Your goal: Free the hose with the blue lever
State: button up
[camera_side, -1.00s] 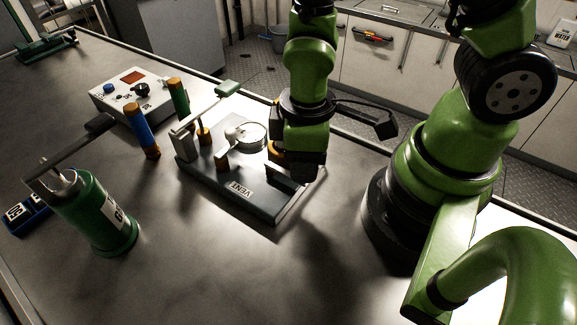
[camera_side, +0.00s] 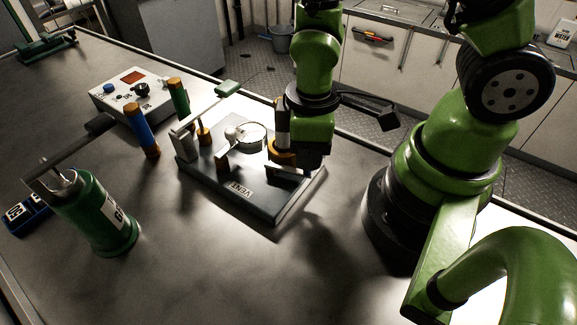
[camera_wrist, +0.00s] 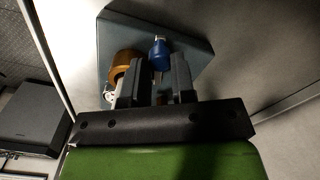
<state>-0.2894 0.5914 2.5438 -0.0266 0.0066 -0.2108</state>
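The blue lever (camera_wrist: 158,54) shows in the wrist view beside a brass-coloured round fitting (camera_wrist: 122,66), at the end of a dark plate (camera_wrist: 108,32). My gripper (camera_wrist: 157,66) is over it with its two dark fingers apart. The blue end shows between and just beyond the fingertips; I cannot tell if they touch it. In the side view my gripper (camera_side: 296,172) is low at the right end of the plate marked VENT (camera_side: 262,204), by the brass fitting (camera_side: 280,157). The blue lever is hidden there. I cannot make out a hose for certain.
On the plate stand a round gauge (camera_side: 252,136) and a green-topped lever (camera_side: 226,89). Left of it are blue (camera_side: 141,130) and green (camera_side: 178,97) cylinders, a control box (camera_side: 130,92) and a green canister (camera_side: 100,215). The front table is clear.

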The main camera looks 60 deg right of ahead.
jog(key=shift+d, duration=0.15)
jog(key=shift+w+d, duration=0.35)
jog(key=shift+d, duration=0.35)
jog(key=shift+w+d, duration=0.15)
dwell(0.3)
jog(key=shift+w+d, duration=0.25)
jog(key=shift+d, duration=0.1)
jog(key=o, duration=0.4)
notch_tip(320, 180, up, 8)
dwell(0.7)
